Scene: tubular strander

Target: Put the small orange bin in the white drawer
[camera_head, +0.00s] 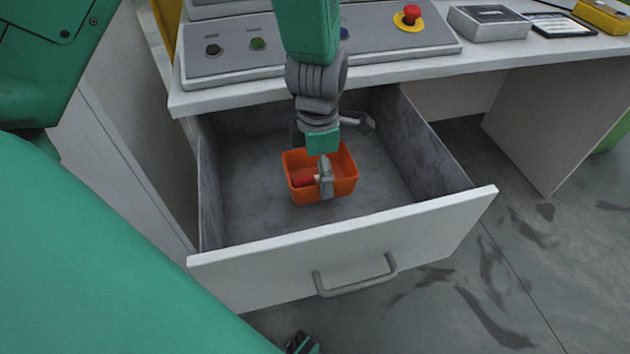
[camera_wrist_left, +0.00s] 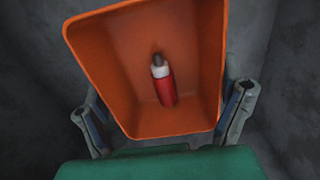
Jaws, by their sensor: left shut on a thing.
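The small orange bin (camera_head: 345,186) is inside the open white drawer (camera_head: 430,232), near its middle. It is open at the top and holds a small red item with a white band and a grey tip (camera_wrist_left: 163,82). My left gripper (camera_head: 322,172) reaches down from above and is shut on the orange bin. In the left wrist view the bin (camera_wrist_left: 195,60) sits between the two fingers, one at each side. I cannot tell whether the bin's underside touches the drawer floor.
The drawer has a grey handle (camera_head: 356,277) on its front and grey inner walls. Above it is a desk top with a control panel (camera_head: 390,38) and a red emergency button (camera_head: 410,14). Open floor (camera_head: 530,260) lies to the right.

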